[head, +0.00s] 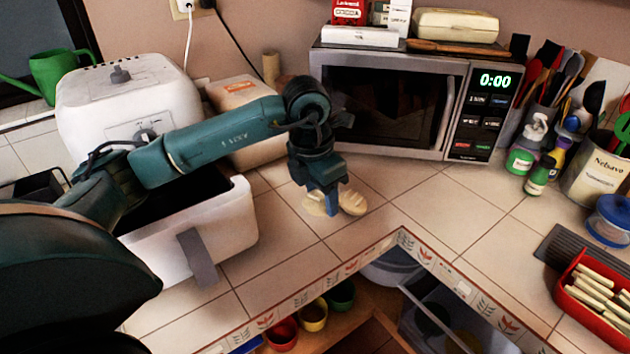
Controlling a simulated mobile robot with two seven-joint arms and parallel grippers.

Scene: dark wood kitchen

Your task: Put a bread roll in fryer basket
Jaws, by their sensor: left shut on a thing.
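My left gripper (331,207) points down over the tiled counter, shut on a pale tan bread roll (352,203). The roll shows on both sides of the fingers; its middle is hidden behind them. I cannot tell whether the roll still touches the counter. The white fryer (120,95) stands at the left, with its basket (225,232) pulled out toward the front. The basket has a grey handle and a dark inside, partly hidden by my left arm. The gripper is to the right of the basket. My right gripper is not in view.
A microwave (395,100) stands behind the gripper, with boxes on top. A package (245,92) sits between fryer and microwave. Bottles (527,145), utensils and a red tray (590,300) are at the right. The counter's front edge and an open drawer (450,310) lie below.

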